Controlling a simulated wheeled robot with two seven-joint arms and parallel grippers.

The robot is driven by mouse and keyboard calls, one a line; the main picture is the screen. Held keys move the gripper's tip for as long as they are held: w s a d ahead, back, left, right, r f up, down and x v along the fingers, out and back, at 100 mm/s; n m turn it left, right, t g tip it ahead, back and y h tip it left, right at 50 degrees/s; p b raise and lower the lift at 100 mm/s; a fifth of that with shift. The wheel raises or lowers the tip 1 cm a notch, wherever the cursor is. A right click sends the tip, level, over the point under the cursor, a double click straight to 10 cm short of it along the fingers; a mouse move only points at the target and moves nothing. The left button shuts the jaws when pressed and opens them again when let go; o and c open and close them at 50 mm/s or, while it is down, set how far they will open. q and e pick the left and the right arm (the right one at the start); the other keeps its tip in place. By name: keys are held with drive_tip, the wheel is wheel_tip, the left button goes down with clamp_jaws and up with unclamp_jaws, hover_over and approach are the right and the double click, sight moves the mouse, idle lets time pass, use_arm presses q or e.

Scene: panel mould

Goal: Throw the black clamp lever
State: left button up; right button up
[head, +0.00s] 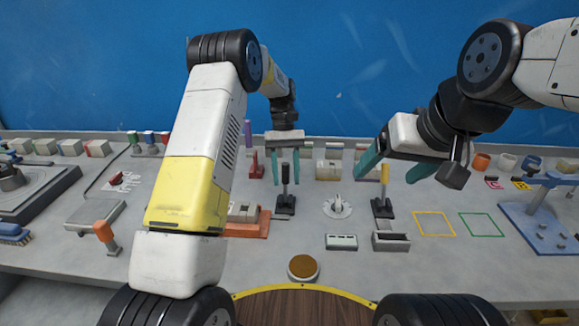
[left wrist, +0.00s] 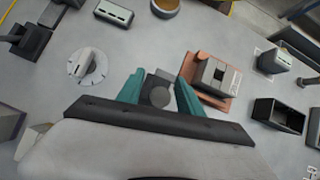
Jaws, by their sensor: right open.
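The black clamp lever (head: 285,174) stands upright on its dark base (head: 286,206), left of the middle of the bench. In the left wrist view its round top (left wrist: 160,97) shows from above, between my fingers. My left gripper (head: 286,168) points down over it, open, with a teal finger on either side of the handle. The left wrist view shows narrow gaps beside the handle, so I see no grip on it. My right gripper (head: 398,166) is open and empty, raised near a yellow-handled lever (head: 384,174) on a similar dark base.
A white dial (head: 337,207) sits right of the black clamp. An orange fixture with a grey block (head: 262,224) is close on its left. A red lever (head: 257,166) stands behind. A round amber-topped pot (head: 303,267) is at the front edge. Yellow and green outlined squares lie clear at right.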

use_arm(q)
drive_tip(key=v, duration=0.7)
drive_tip(key=shift+w+r, duration=0.25)
drive_tip(key=shift+r, duration=0.1)
drive_tip(key=shift+c, duration=0.4)
